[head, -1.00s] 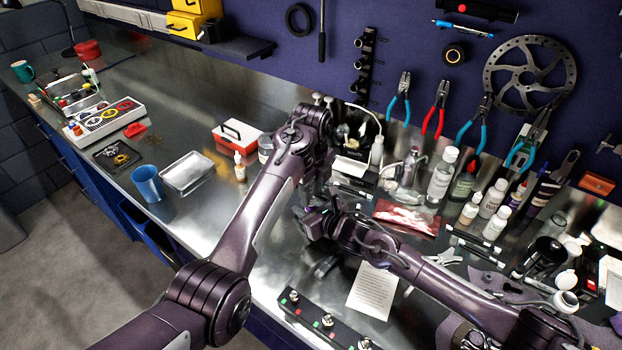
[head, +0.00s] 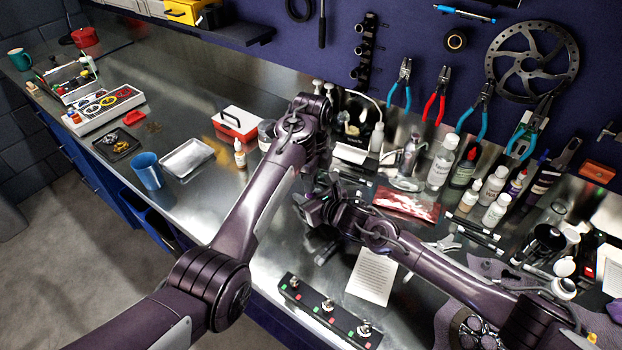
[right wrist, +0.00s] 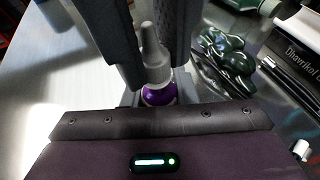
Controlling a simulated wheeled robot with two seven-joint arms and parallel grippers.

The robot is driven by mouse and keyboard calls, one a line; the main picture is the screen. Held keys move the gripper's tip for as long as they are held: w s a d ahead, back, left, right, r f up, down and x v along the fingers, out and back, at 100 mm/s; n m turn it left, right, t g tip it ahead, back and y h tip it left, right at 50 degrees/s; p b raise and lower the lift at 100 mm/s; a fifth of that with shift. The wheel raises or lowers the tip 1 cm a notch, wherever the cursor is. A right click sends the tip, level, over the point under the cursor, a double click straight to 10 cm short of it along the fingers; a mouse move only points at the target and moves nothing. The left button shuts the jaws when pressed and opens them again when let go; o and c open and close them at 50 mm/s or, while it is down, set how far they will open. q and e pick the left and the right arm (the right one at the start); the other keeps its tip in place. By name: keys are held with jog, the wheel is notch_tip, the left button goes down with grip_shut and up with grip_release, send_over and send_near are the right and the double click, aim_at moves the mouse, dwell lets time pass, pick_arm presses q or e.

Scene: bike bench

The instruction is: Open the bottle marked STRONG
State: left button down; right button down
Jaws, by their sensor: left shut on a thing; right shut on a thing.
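A small bottle (right wrist: 159,93) with a grey tapered nozzle cap (right wrist: 152,55) and a purple part below it shows in the right wrist view. No label on it can be read there, so I cannot tell whether it is marked STRONG. My right gripper (head: 314,207) is shut on the bottle, low in its jaws. My left gripper (head: 318,180) comes down from above; its dark fingers (right wrist: 150,40) stand on either side of the cap and appear shut on it. In the head view the two grippers meet over the bench and hide the bottle.
Several white-capped bottles (head: 441,162) stand at the back right below hanging pliers (head: 435,97). A printed sheet (head: 371,277) and a black strip with knobs (head: 322,311) lie in front. A blue cup (head: 147,171) and a metal tray (head: 187,158) stand left.

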pick_arm(q)
jog(key=n, duration=0.4)
jog(key=c, duration=1.4)
grip_release()
